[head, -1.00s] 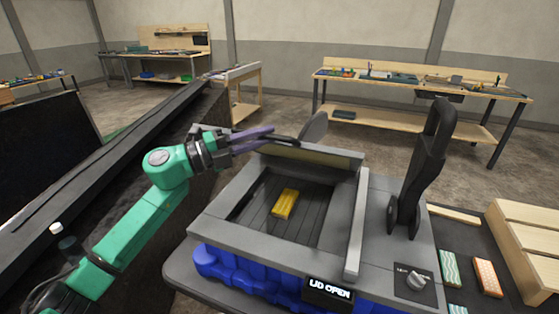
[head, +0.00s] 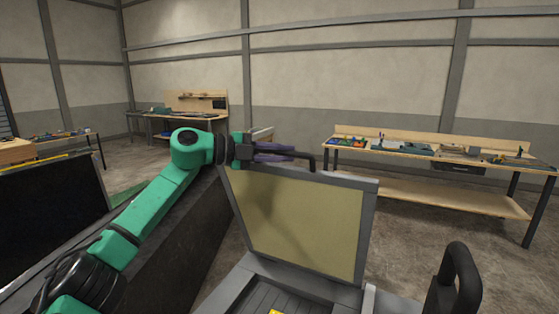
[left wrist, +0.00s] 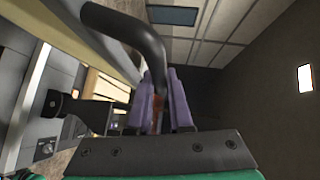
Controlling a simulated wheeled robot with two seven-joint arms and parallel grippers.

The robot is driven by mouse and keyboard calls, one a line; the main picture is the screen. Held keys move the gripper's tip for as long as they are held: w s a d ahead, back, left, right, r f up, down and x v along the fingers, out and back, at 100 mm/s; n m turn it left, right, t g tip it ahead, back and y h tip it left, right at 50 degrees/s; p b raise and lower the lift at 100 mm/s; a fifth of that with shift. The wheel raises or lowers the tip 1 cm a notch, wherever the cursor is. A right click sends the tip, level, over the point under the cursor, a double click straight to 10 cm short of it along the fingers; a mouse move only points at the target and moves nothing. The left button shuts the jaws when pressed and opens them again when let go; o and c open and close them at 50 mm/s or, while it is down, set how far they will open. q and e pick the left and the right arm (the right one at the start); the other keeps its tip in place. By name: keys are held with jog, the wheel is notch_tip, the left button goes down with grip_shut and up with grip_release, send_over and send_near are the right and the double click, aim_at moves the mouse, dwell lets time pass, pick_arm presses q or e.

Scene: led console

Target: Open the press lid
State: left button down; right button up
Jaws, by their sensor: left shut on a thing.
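The press lid (head: 305,220) stands raised at the back of the press (head: 258,264), its yellowish underside facing me inside a grey frame. My left gripper (head: 291,152) is at the lid's top edge, its purple fingers shut on the dark bent lid handle (head: 312,160). In the left wrist view the handle (left wrist: 128,30) curves down between the purple fingers (left wrist: 165,100). A sliver of the yellow block (head: 275,312) shows in the press opening at the bottom edge. The rest of the press is cut off below. My right gripper is not in view.
A dark panel (head: 55,210) is at the left. Workbenches (head: 430,155) stand farther back, with clear floor between.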

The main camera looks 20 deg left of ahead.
pick_arm(q)
jog(key=shift+w+f, duration=0.2)
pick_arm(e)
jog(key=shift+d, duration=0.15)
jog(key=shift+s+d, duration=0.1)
pick_arm(q)
jog(key=c, duration=1.1)
grip_release()
jog(key=shift+w, duration=0.15)
jog(key=shift+r, duration=0.1)
